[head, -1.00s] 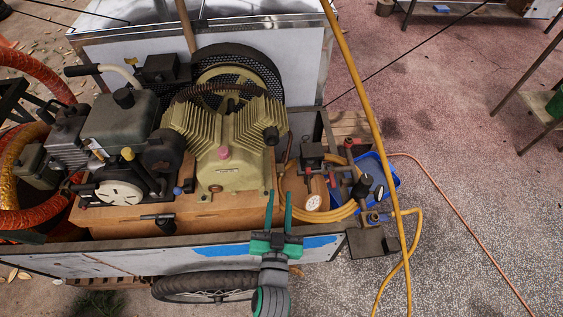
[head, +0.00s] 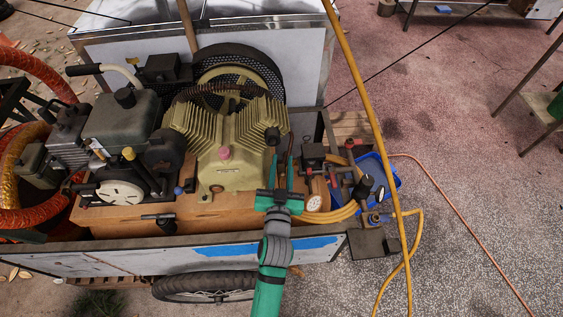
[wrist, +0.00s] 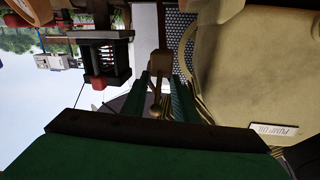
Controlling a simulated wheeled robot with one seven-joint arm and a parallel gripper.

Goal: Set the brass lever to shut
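My gripper (head: 282,160) reaches over the cart's near side, its two green fingers apart, between the olive compressor (head: 228,155) and the gauge and valve parts on the right. In the wrist view my gripper (wrist: 160,90) has a thin brass-coloured rod with a rounded end (wrist: 156,108) between its fingers, which looks like the brass lever. I cannot tell whether either finger touches it. A brown block (wrist: 161,62) is just beyond it. In the head view I cannot make out the lever, and its shut side cannot be told.
The compressor body (wrist: 240,65) is close on the right in the wrist view. A black fitting with a red knob (wrist: 97,82) is on the left. A pressure gauge (head: 313,203), a coiled yellow hose (head: 342,213) and a blue tray (head: 391,178) are right of my gripper.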

